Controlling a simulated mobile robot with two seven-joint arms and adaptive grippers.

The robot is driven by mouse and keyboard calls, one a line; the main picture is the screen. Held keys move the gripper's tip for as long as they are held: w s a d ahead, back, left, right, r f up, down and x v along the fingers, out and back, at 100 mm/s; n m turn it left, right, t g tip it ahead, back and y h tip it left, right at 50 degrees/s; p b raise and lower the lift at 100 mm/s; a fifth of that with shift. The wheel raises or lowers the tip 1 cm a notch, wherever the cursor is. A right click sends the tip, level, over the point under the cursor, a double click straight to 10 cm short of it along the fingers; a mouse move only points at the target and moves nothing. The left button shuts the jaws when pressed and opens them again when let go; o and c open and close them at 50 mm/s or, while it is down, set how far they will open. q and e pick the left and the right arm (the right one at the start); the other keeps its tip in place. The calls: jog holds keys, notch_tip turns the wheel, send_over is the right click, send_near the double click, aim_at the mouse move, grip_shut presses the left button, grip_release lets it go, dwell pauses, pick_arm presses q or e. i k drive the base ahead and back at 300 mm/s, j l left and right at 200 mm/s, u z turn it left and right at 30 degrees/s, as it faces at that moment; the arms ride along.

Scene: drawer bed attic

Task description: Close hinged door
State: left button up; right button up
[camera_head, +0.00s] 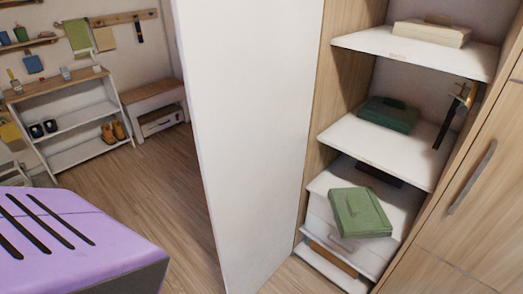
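The hinged door (255,140) is a tall white panel in the middle of the head view. It stands swung open at the left side of a wooden cabinet (345,75), and its top and bottom run out of the picture. The cabinet's white shelves (375,150) are exposed to its right. I see no handle on the visible face of the door. Neither of my grippers shows in this view.
The shelves hold a beige box (432,33), a dark green case (389,114) and a green box (360,212). A closed wooden door with a grey handle (472,177) is at right. Wood floor (150,185) is clear left of the open door. A shoe rack (75,120) and bench (155,102) stand behind.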

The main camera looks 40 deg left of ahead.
aim_at(250, 67)
jog(key=k+j+z, duration=0.1)
jog(key=j, duration=0.25)
jog(key=k+j+z, duration=0.1)
jog(key=j, duration=0.2)
jog(key=k+j+z, duration=0.1)
jog(key=j, duration=0.25)
jog(key=k+j+z, duration=0.15)
jog(key=j, duration=0.35)
jog(key=j+z, duration=0.1)
jog(key=j, duration=0.45)
